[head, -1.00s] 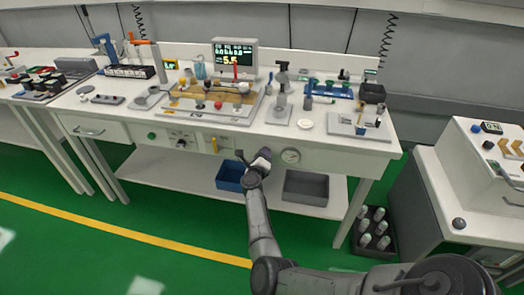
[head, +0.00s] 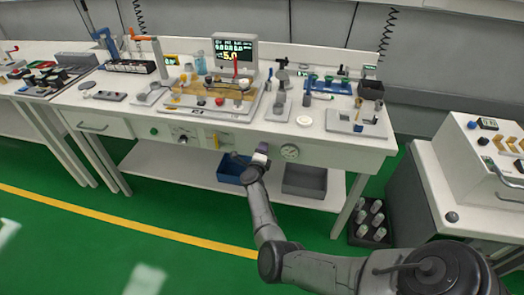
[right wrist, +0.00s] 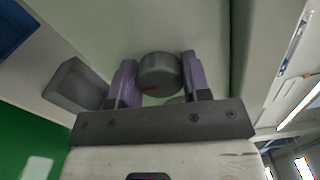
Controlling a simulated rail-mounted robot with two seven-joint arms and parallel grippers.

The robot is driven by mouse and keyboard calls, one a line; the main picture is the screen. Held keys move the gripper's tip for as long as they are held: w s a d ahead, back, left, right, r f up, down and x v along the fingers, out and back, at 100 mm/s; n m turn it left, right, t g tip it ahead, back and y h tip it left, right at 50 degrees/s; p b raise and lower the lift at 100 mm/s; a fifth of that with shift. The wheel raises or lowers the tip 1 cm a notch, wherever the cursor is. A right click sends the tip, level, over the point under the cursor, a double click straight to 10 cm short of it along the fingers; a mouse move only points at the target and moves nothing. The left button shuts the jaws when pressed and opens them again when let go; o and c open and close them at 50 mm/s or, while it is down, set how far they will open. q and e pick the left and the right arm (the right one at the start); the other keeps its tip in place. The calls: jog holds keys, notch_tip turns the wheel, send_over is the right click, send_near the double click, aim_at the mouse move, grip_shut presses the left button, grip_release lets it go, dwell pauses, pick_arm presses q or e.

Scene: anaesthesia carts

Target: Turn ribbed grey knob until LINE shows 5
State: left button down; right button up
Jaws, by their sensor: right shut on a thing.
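The ribbed grey knob (right wrist: 160,72) shows in the right wrist view as a short dark grey cylinder with a small red mark. My right gripper (right wrist: 158,82) has its two purple fingers on either side of it and is shut on it. My left gripper is not in view.
The bench top (head: 330,135) holds several fixtures. A blue bin (head: 230,172) and a grey bin (head: 304,181) sit on the shelf below. Another cart (head: 455,170) stands at the right, beside a crate of bottles (head: 368,235). The green floor in front is clear.

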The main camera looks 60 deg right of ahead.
jog(key=o, duration=0.9)
jog(key=p+v, duration=0.4)
jog(key=v, duration=0.9)
jog(key=shift+s+a, duration=0.1)
jog(key=shift+a, duration=0.3)
